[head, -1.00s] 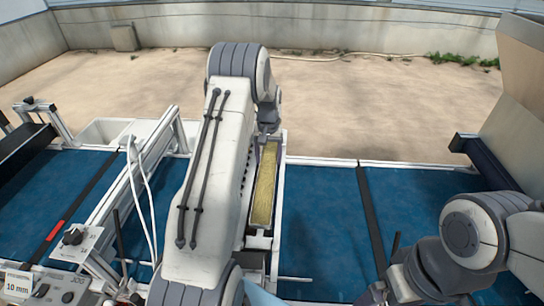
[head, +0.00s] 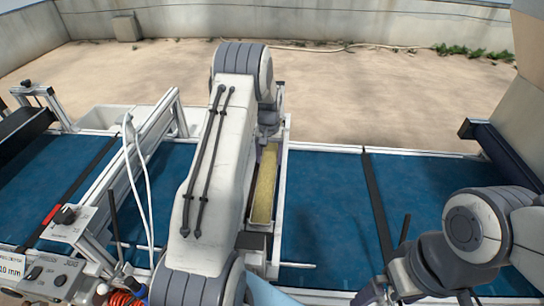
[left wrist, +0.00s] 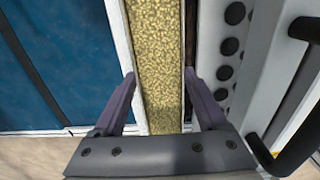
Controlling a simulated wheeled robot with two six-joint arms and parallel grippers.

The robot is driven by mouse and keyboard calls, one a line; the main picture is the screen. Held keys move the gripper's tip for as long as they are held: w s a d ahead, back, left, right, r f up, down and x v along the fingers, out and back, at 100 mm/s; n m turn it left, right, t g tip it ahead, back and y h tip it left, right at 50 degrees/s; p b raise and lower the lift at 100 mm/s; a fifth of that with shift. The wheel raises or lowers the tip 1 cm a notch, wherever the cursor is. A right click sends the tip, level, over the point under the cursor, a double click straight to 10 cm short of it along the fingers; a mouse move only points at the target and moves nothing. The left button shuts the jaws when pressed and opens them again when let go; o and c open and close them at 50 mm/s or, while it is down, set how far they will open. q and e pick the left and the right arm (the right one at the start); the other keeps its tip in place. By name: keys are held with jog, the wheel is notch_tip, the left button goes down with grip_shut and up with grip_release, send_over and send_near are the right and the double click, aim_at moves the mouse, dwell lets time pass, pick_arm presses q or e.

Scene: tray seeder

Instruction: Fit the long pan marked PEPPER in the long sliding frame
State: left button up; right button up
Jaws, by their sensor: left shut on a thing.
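The long pan (head: 264,190) is a narrow trough full of yellowish seeds. It lies lengthwise inside the pale rails of the long sliding frame (head: 284,185); I cannot tell whether it is fully seated. No PEPPER marking is readable. My left gripper (head: 268,128) is at the pan's far end, partly hidden by my own arm. In the left wrist view the left gripper (left wrist: 160,78) has one finger on each side of the pan (left wrist: 156,40), shut on it. My right arm shows at the right, but its fingers are out of sight.
A blue belt (head: 325,205) runs across the table, crossed by a dark strip (head: 376,205). A metal gantry (head: 145,150) with white hoses stands left, beside a control box (head: 48,275). A beige hopper (head: 510,100) stands right.

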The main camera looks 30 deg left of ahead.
pick_arm(q)
jog(key=shift+s, duration=0.25)
dwell(0.7)
jog(key=shift+f, duration=0.15)
jog(key=o, duration=1.3)
jog(key=shift+d, duration=0.1)
jog(key=shift+r+b, duration=0.25)
jog(key=shift+b, duration=0.05)
notch_tip(320, 180, up, 10)
jog(key=b, duration=0.3)
